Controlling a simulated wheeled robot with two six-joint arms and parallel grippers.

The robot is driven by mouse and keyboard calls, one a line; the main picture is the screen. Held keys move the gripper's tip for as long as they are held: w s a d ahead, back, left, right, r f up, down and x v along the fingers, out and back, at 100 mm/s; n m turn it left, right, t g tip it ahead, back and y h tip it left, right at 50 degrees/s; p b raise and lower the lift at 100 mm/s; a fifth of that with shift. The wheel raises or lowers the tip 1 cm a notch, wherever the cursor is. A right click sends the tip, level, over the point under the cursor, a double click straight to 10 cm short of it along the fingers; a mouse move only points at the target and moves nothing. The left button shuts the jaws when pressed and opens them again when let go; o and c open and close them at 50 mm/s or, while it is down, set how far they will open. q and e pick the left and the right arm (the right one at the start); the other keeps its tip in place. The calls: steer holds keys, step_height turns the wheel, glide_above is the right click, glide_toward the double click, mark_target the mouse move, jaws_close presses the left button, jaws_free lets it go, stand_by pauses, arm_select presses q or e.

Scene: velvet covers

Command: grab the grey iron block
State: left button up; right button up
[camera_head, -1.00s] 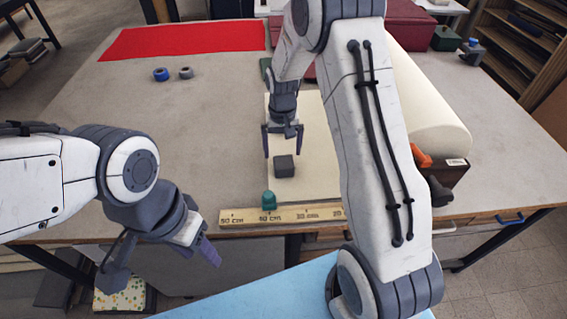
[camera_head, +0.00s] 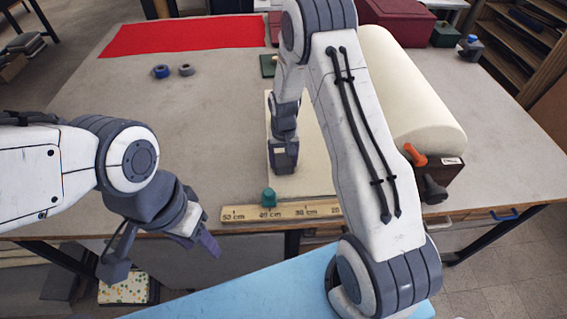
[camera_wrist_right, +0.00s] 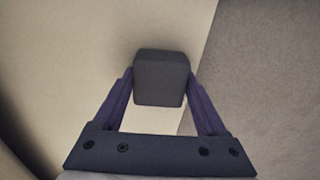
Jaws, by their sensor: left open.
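The grey iron block (camera_wrist_right: 162,78) is a small dark cube with rounded edges, seen between my right gripper's two fingers in the right wrist view. The fingertips lie at its two sides, very close to it; I cannot tell whether they press on it. In the head view my right gripper (camera_head: 284,170) points down at the cream sheet, and the block is largely hidden by it. My left gripper (camera_head: 196,240) is open and empty, in front of the table's near edge at the left.
A wooden ruler (camera_head: 245,214) lies along the near table edge, with a green piece (camera_head: 268,197) by it. The cream sheet (camera_head: 315,180) lies under the block. Blue and grey rings (camera_head: 162,71) and a red cloth (camera_head: 185,36) lie farther back.

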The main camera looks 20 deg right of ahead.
jaws_close()
steer(key=shift+w+r, duration=0.1)
steer(key=shift+r, duration=0.1)
